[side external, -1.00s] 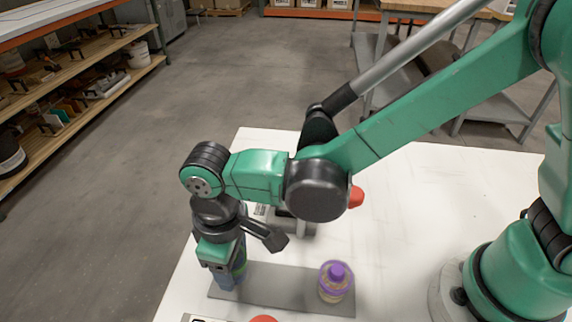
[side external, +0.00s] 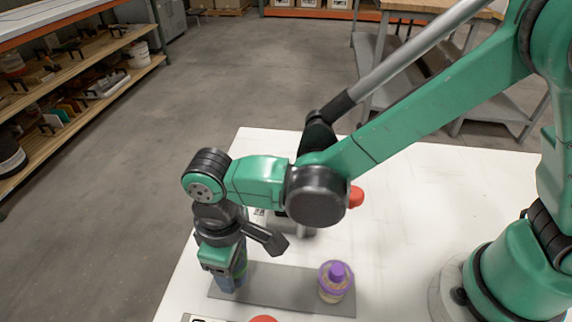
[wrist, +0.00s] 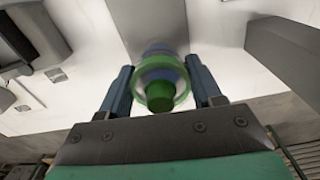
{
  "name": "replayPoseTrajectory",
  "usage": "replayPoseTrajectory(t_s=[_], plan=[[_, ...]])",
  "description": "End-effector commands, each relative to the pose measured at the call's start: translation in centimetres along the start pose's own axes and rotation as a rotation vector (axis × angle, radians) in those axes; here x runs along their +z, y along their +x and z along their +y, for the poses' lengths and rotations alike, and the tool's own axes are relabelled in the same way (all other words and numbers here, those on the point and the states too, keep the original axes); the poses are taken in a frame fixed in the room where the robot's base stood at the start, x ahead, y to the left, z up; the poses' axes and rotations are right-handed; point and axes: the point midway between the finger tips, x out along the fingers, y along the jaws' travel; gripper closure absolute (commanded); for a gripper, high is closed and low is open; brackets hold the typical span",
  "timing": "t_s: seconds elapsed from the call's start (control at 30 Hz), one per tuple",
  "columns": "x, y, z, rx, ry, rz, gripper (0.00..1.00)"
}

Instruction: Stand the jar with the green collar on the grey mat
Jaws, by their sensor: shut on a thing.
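My gripper (side external: 231,284) points down at the left end of the grey mat (side external: 277,287). It is shut on the jar with the green collar (wrist: 158,68), which sits between the two fingers in the wrist view, its green cap toward the camera. In the side view the fingers hide most of this jar, with only a sliver of green (side external: 240,268) showing. The jar looks upright. I cannot tell whether its base touches the mat.
A jar with a purple collar and cap (side external: 336,281) stands on the right end of the mat. A red object (side external: 263,319) is at the front edge of the picture. Another red object (side external: 356,197) shows behind my arm. The white table (side external: 420,190) is clear right of the mat.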

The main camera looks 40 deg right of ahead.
Motion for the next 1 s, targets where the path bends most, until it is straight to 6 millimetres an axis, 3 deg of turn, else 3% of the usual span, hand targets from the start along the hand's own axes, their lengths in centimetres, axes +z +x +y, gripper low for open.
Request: replayPoseTrajectory(t_s=[0.37, 0.4, 0.53, 1.0], plan=[[-0.01, 0.24, 0.0, 0.0, 0.0, 0.0, 1.0], [-0.01, 0.23, 0.0, 0.0, 0.0, 0.0, 0.39], [-0.01, 0.23, 0.0, 0.0, 0.0, 0.0, 0.05], [-0.01, 0.22, 0.0, 0.0, 0.0, 0.0, 0.0]])
